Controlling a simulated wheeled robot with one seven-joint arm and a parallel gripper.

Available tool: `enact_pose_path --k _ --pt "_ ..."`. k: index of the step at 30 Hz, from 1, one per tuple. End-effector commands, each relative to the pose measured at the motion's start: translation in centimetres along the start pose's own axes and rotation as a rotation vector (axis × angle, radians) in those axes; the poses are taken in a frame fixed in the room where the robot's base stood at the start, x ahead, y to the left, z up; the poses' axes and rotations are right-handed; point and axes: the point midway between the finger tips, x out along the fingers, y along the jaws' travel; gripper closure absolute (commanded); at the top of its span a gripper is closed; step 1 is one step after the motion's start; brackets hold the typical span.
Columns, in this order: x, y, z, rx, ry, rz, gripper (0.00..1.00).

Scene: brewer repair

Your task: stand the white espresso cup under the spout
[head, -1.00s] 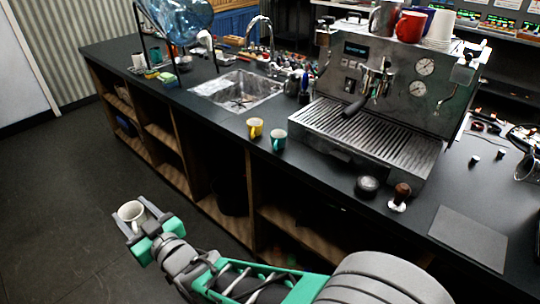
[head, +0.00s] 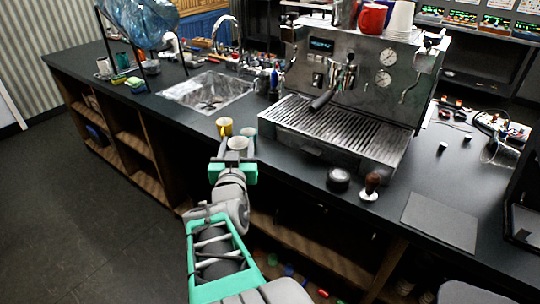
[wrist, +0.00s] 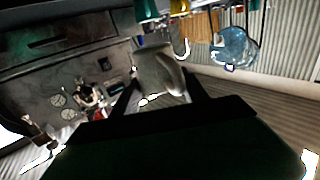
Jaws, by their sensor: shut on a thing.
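My gripper (head: 232,160) is shut on the white espresso cup (head: 238,143) and holds it near the counter's front edge, in front of the yellow and teal cups. In the wrist view the white cup (wrist: 158,68) sits between the two fingers of my gripper (wrist: 162,88). The espresso machine (head: 360,68) stands to the right of my gripper. Its spout area is by the black-handled portafilter (head: 322,100), above the slatted drip tray (head: 335,130); the spout itself is too small to make out. No cup stands on the tray.
A sink (head: 205,92) lies to the left. A tamper (head: 371,186) and a round dark puck-like item (head: 339,178) stand before the tray's right end.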

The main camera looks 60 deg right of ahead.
Motion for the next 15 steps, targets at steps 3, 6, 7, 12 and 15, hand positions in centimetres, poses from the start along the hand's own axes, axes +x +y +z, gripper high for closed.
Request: enact_pose_path --k 3,6,7,12,15 --pt "0.6 5.9 -2.2 0.005 0.007 0.139 0.92" --pt "0.5 8.6 -3.5 0.005 0.004 0.203 0.92" --pt "0.5 9.2 -3.7 0.004 0.003 0.215 0.92" --pt "2.4 10.0 -2.8 0.001 -0.005 0.235 0.92" --pt "5.2 9.9 -1.4 0.001 -0.007 0.232 0.92"
